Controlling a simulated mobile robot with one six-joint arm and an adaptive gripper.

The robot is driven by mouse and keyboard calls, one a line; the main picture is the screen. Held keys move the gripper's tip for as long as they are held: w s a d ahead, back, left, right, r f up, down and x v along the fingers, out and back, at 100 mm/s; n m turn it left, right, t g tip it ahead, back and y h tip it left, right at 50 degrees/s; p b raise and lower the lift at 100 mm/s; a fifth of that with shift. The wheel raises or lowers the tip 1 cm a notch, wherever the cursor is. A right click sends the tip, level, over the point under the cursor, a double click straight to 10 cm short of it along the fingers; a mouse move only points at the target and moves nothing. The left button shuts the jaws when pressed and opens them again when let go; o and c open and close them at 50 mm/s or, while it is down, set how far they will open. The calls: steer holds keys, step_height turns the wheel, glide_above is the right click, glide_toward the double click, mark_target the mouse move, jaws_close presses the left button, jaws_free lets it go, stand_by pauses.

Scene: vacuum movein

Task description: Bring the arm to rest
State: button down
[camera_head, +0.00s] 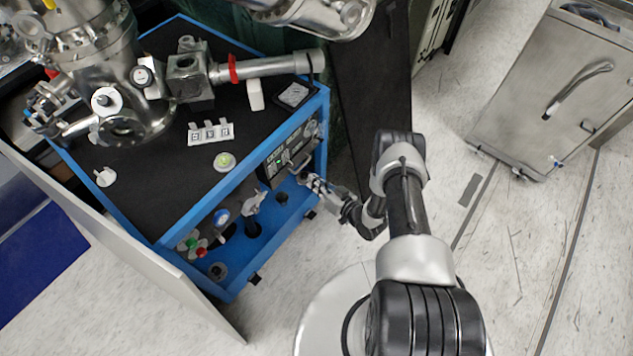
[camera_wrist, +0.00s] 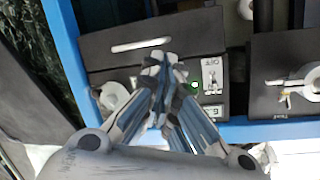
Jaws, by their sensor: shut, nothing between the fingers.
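My arm reaches from the lower right of the head view toward the blue-framed cart (camera_head: 230,184). My gripper (camera_head: 306,178) is at the cart's right front, close to the dark control unit (camera_head: 276,171). In the wrist view my gripper (camera_wrist: 157,70) is shut, with its fingertips together and nothing between them. Behind the fingertips is the control unit's panel (camera_wrist: 130,62), with a lit green indicator (camera_wrist: 195,85) and a switch labelled OFF (camera_wrist: 212,72). The fingers hide part of the panel. I cannot tell whether the fingertips touch it.
A steel vacuum chamber (camera_head: 90,50) with pipes stands on the cart's black top. Valves and knobs (camera_head: 221,217) sit on the lower blue shelf. A white panel (camera_head: 120,243) leans at the cart's left. A metal cabinet (camera_head: 560,90) stands at right.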

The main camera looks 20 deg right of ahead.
stand_by(0.3)
steer(key=w+d+r+g+h, duration=0.1)
steer(key=w+d+r+h, duration=0.1)
steer(key=w+r, duration=0.35)
steer(key=w+d+r+n+g+h, duration=0.1)
steer(key=w+d+r, duration=0.2)
steer(key=r, duration=0.6)
steer(key=w+d+r+g+h, duration=0.15)
steer(key=w+r, duration=0.25)
steer(key=r, duration=0.4)
step_height(320, 180, up, 12)
steer(key=s+d+h, duration=0.2)
steer(key=s+h, duration=0.1)
steer(key=s+a+r+m+g+h, duration=0.1)
steer(key=s+a+r+m+g, duration=0.15)
steer(key=s+r, duration=1.15)
steer(key=s+a+r+g, duration=0.1)
steer(key=s+a, duration=0.2)
steer(key=s, duration=0.9)
steer(key=s+a+r+g+y, duration=0.1)
steer(key=s+a, duration=0.3)
steer(key=s, duration=0.9)
steer(key=shift+s+a+r+n+g, duration=0.25)
steer(key=shift+r+n+g, duration=0.15)
steer(key=shift+g, duration=0.2)
